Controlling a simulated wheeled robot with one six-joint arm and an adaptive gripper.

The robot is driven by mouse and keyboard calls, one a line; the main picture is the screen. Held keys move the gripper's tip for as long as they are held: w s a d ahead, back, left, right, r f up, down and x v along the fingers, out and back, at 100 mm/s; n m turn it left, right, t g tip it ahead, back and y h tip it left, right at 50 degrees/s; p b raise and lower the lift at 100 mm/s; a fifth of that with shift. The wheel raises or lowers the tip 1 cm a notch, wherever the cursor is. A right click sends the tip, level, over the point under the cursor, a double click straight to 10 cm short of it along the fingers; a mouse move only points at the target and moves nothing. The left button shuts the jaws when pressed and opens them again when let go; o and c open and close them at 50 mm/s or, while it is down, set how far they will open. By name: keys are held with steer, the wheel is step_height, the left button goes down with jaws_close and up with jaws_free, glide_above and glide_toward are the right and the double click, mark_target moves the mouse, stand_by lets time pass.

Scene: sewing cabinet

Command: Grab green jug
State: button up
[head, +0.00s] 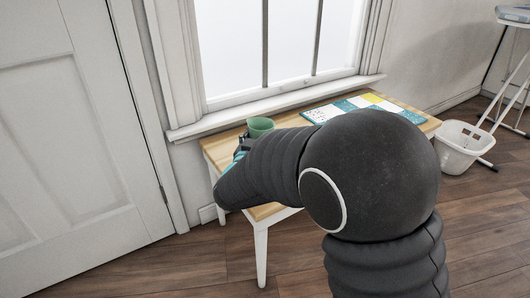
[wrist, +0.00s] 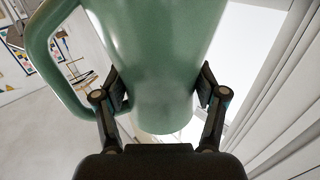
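The green jug (head: 261,126) is at the left end of the wooden table under the window. In the wrist view the jug (wrist: 155,70) fills the upper middle, with its handle (wrist: 48,60) on the left. My gripper (wrist: 158,78) has one finger on each side of the jug's body. Both fingertips are very close to its sides, but I cannot tell whether they press on it. In the head view my gripper (head: 242,146) is beside the jug, partly hidden by my arm. Whether the jug rests on the table is hidden.
The wooden table (head: 225,148) stands below the window sill (head: 280,104). A patterned sheet in teal, white and yellow (head: 365,105) lies on its right part. A white basket (head: 462,147) is on the floor to the right. A white door (head: 70,130) is at the left.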

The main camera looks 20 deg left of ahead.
steer(key=c, duration=0.7)
steer(key=shift+c, duration=0.2)
steer(key=shift+r, duration=0.15)
steer(key=shift+r+p, duration=0.3)
steer(key=shift+r, duration=1.65)
steer(key=w+d+r, duration=0.2)
steer(key=d+r, duration=0.1)
steer(key=d, duration=0.2)
steer(key=w+d+r+p, duration=0.1)
steer(key=w+d+r, duration=0.1)
steer(key=d, duration=0.3)
steer(key=shift+w+d+r+p, duration=0.3)
steer(key=shift+r, duration=0.6)
